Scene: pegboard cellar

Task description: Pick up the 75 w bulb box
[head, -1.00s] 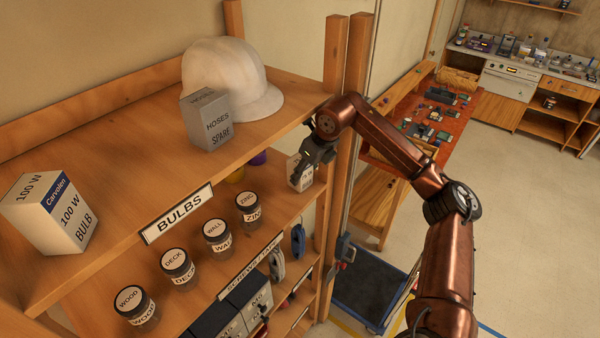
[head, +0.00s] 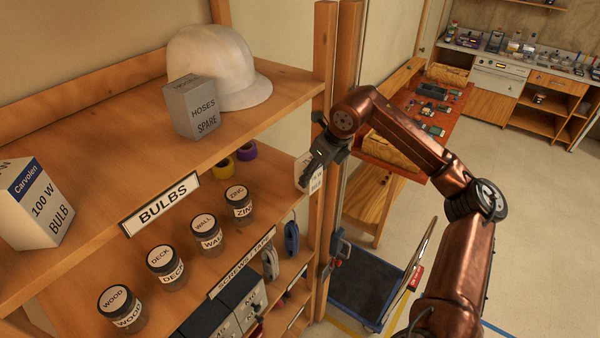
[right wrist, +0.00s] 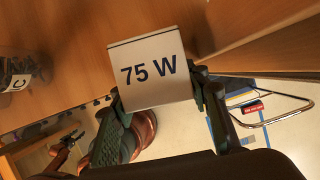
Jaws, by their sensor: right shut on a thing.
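The 75 W bulb box (head: 315,182) is a small white box at the right end of the middle shelf in the head view, partly covered by my gripper. The right wrist view shows its white face (right wrist: 150,70) marked "75 W". My right gripper (head: 312,172) is shut on it, with one dark finger on each side in the right wrist view (right wrist: 155,88). Whether the box touches the shelf cannot be told.
Several jars, including the zinc jar (head: 238,203), stand left of my gripper. A wooden post (head: 322,100) is close by. A blue trolley (head: 368,290) stands below.

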